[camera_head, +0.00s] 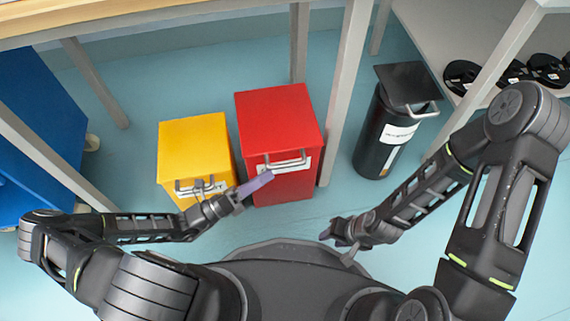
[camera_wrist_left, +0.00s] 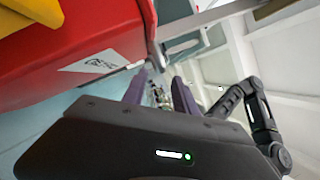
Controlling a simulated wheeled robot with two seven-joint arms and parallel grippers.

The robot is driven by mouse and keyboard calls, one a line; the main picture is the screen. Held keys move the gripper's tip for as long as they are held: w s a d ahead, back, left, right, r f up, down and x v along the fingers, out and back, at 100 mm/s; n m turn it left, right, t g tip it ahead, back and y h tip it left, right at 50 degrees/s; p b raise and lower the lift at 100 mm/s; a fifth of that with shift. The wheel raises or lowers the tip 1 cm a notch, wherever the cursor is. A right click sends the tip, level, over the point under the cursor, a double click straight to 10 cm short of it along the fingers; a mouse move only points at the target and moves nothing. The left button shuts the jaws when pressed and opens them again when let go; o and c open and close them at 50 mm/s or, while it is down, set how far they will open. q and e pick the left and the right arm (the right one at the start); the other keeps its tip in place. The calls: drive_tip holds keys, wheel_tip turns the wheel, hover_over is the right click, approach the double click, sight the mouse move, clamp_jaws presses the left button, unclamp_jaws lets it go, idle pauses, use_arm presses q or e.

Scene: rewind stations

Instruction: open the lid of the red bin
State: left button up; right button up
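The red bin (camera_head: 278,115) stands on the floor under a table in the head view, with its flat red lid shut. A pale bar handle (camera_head: 284,164) is on its front, over a white label. My left gripper (camera_head: 262,181) is just in front of the bin, close below the handle. In the left wrist view, the two purple fingers of my left gripper (camera_wrist_left: 159,90) stand apart, and the red bin (camera_wrist_left: 70,50) fills the upper left. I cannot tell whether a finger touches the handle. My right gripper (camera_head: 336,231) is away from the bin, low and to the right; its opening is unclear.
A yellow bin (camera_head: 194,145) stands close to the left of the red bin. A table leg (camera_head: 346,95) rises just right of it, and a black canister (camera_head: 388,135) stands beyond. A blue cabinet (camera_head: 38,130) is at the far left. Shelves with black spools (camera_head: 462,76) are at right.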

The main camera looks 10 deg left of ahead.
sight(285, 164)
use_arm(q)
drive_tip(key=b+x, duration=0.1)
drive_tip(key=x, duration=0.5)
drive_tip(key=shift+w+d+r, duration=0.15)
drive_tip(key=shift+w+d, duration=0.05)
drive_tip(key=shift+d, duration=0.15)
drive_tip(key=shift+c, duration=0.3)
clamp_jaws()
idle(0.8)
